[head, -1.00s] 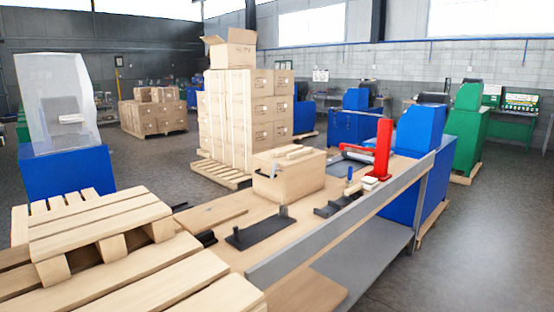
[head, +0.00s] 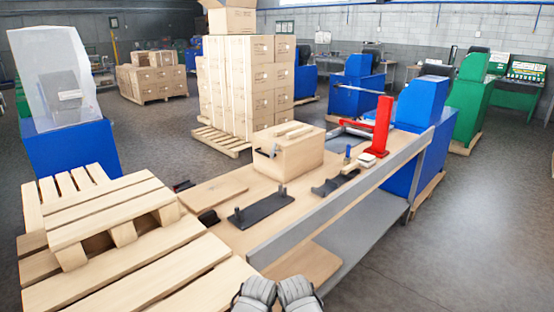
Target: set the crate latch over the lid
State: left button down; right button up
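A light wooden crate (head: 300,158) stands on the long wooden bench. Its lid (head: 289,131) is on top, with raised slats. A small dark latch (head: 272,153) with a bail shows on the crate's left end, near the upper edge. It stands out from that face, and I cannot tell from here whether any of it touches the lid. Two grey rounded parts of my arms show side by side at the bottom edge, well short of the crate. No gripper fingers show, and nothing is seen held.
On the bench (head: 229,222) are a black plate with posts (head: 262,209), a dark bracket (head: 326,187) and a red upright press (head: 382,127). A grey rail (head: 345,196) runs along the bench's right edge. Wooden pallets (head: 150,265) fill the lower left. Open floor lies right.

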aim_at(275, 150)
jog(key=i+l, duration=0.15)
jog(key=l, duration=0.3)
jog(key=i+l+u, duration=0.1)
jog(key=l, duration=0.3)
jog(key=i+l+u, duration=0.1)
jog(key=l, duration=0.35)
jog(key=i+l, duration=0.15)
jog(key=l, duration=0.3)
jog(key=i+l+u, duration=0.1)
jog(key=l, duration=0.35)
jog(key=i+l, duration=0.1)
jog(key=l, duration=0.35)
jog(key=u, duration=0.05)
